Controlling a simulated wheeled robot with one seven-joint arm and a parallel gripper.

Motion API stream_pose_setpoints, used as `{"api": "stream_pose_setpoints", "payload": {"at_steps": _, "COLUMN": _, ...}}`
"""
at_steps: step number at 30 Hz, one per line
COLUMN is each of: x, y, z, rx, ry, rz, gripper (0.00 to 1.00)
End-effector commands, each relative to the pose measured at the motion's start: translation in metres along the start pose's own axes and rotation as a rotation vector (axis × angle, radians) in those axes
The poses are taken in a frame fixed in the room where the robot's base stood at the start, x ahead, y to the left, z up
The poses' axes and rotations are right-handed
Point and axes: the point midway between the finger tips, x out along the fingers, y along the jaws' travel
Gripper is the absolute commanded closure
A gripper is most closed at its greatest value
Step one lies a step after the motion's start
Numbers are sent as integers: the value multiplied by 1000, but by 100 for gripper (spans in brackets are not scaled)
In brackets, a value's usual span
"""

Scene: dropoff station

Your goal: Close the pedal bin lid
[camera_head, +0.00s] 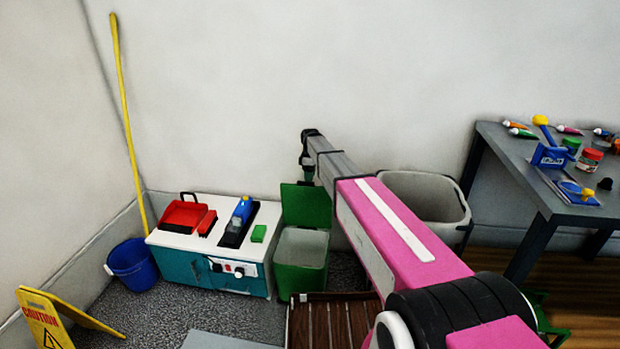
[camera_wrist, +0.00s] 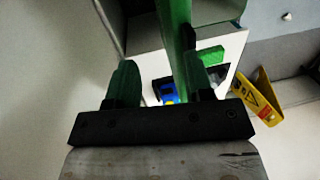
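The green pedal bin (camera_head: 300,280) stands on the floor right of the white-topped cabinet, and its light inside shows. Its green lid (camera_head: 306,206) is open and stands upright at the back. My gripper (camera_head: 307,172) is above the lid's upper edge, pointing down. In the wrist view my gripper (camera_wrist: 160,80) has its two fingers spread apart. The lid (camera_wrist: 176,38) shows there edge-on as a green strip, close to the right finger. I cannot tell whether they touch.
The cabinet (camera_head: 174,241) bears a red dustpan (camera_head: 183,214), a blue bottle (camera_head: 241,211) and a green block (camera_head: 258,233). A grey bin (camera_head: 440,192) stands behind my arm. A slatted brown crate (camera_head: 322,325) lies in front. A blue bucket (camera_head: 132,266) and yellow sign (camera_head: 42,318) are left.

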Motion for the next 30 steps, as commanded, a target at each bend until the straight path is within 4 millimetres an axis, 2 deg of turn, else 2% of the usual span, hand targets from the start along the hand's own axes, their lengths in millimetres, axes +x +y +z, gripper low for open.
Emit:
{"api": "stream_pose_setpoints", "payload": {"at_steps": 1, "x": 20, "y": 6, "z": -10, "rx": 1, "ry": 17, "rz": 6, "gripper": 66}}
{"api": "stream_pose_setpoints", "payload": {"at_steps": 3, "x": 20, "y": 6, "z": -10, "rx": 2, "ry": 17, "rz": 6, "gripper": 66}}
{"api": "stream_pose_setpoints", "payload": {"at_steps": 4, "x": 8, "y": 3, "z": -11, "rx": 0, "ry": -2, "rz": -2, "gripper": 66}}
{"api": "stream_pose_setpoints", "payload": {"at_steps": 11, "x": -1, "y": 1, "z": -9, "rx": 1, "ry": -1, "rz": -1, "gripper": 66}}
{"api": "stream_pose_setpoints", "payload": {"at_steps": 30, "x": -45, "y": -7, "z": -3, "rx": 1, "ry": -4, "rz": 1, "gripper": 66}}
